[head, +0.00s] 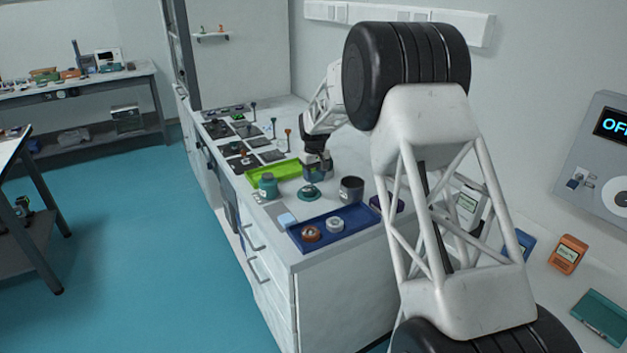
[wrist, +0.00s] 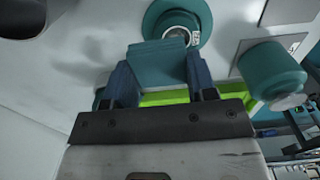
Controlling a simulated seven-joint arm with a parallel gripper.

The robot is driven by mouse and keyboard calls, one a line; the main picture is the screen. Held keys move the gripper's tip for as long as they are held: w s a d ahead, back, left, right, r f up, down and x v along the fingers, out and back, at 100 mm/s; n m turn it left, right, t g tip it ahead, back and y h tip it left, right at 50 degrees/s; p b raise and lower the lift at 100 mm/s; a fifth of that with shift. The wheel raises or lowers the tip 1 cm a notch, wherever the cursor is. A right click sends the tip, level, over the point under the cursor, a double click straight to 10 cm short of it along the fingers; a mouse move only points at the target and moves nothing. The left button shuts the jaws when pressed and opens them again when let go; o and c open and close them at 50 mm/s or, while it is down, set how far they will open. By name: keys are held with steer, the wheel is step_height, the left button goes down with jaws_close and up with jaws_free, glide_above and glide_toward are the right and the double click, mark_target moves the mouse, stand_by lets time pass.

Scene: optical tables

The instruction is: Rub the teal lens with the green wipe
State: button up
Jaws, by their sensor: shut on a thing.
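The teal lens (head: 309,194) stands on the white bench top in the head view, a small round piece on a wide teal base. It also shows at the top of the wrist view (wrist: 153,22), seen from above with a dark centre. My gripper (head: 318,172) is just above and behind it. In the wrist view my gripper (wrist: 158,80) has its blue fingers shut on the green wipe (wrist: 158,58), a folded dark teal-green pad. The pad overlaps the lens's near edge in the picture; I cannot tell if they touch. The wipe is not clear in the head view.
A teal bottle (head: 268,186) stands left of the lens and a dark cup (head: 351,189) right. A blue tray (head: 362,238) with two round pieces lies in front, beside a pale blue pad (head: 287,219). A bright green tray (head: 259,172) lies behind.

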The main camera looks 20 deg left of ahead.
steer(key=shift+r, duration=2.1)
steer(key=shift+f, duration=0.1)
